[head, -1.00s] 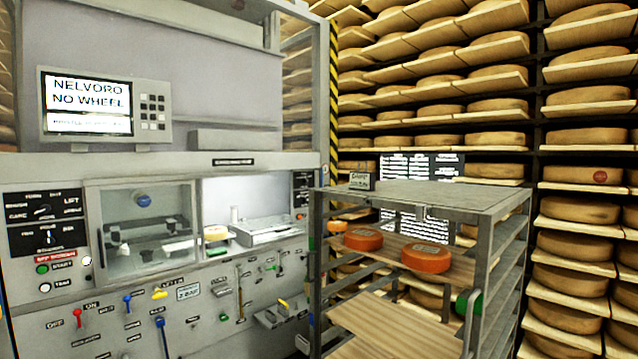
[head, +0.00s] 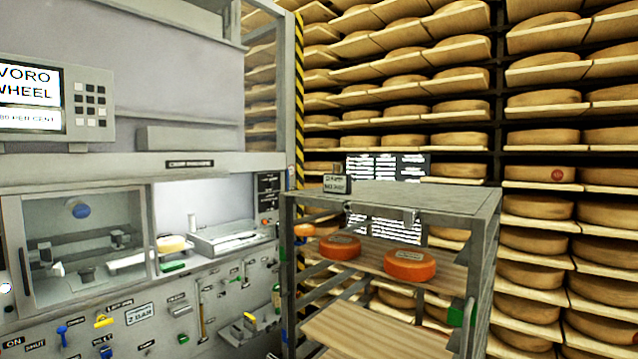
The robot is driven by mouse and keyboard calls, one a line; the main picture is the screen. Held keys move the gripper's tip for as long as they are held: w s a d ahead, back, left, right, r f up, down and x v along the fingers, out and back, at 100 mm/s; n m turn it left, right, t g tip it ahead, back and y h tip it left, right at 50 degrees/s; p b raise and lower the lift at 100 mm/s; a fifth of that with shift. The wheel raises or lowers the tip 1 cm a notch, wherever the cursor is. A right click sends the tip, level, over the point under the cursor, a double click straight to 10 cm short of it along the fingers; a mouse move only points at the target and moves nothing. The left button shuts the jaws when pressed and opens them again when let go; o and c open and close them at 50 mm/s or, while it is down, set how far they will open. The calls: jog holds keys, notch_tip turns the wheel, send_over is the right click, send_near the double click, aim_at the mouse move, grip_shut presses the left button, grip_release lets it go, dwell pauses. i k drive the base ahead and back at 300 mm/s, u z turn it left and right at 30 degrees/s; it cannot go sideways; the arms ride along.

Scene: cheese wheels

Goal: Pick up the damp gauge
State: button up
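No object is clearly readable as the damp gauge. A small grey sign or box (head: 337,183) stands at the back left of the top of the metal rack (head: 440,199). Its first word looks like "DAMP", and the rest is too small to read surely. A small dark piece shows just above it. My gripper is not in view.
The rack holds orange cheese wheels (head: 410,265) on a board and has a green part (head: 456,312) at its right. A grey machine with a screen (head: 30,98), levers and a lit bay (head: 235,205) fills the left. Shelves of cheese wheels (head: 540,173) line the back.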

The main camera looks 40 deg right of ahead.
aim_at(340, 183)
jog(key=i, duration=3.05)
jog(key=z, duration=2.6)
